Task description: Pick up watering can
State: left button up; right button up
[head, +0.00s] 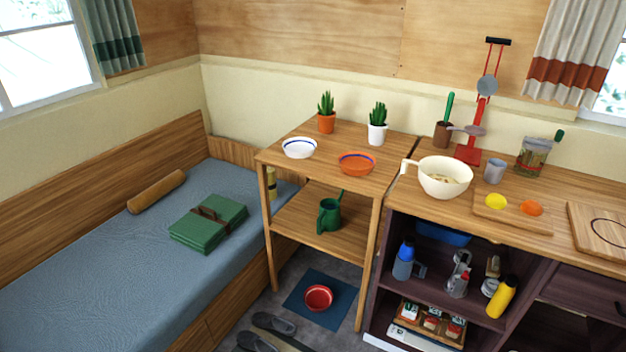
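A green watering can (329,215) stands upright on the lower shelf (296,232) of the wooden side table. Its thin spout or handle points up to the right, close below the table top. The table top is above it, and the shelf's front side is open. Neither of my grippers shows in the head view.
The table top (328,136) holds two potted cacti, a white bowl (299,148) and an orange bowl (357,162). Table legs (367,265) flank the shelf. A bed (120,262) is left, a counter with a dark cabinet (436,282) right. A red bowl (318,297) and shoes lie on the floor.

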aim_at(329, 220)
jog(key=i+l+z, duration=0.1)
jog(key=i, duration=0.3)
jog(key=i+l, duration=0.3)
jog(key=i+z, duration=0.05)
jog(key=i, duration=0.05)
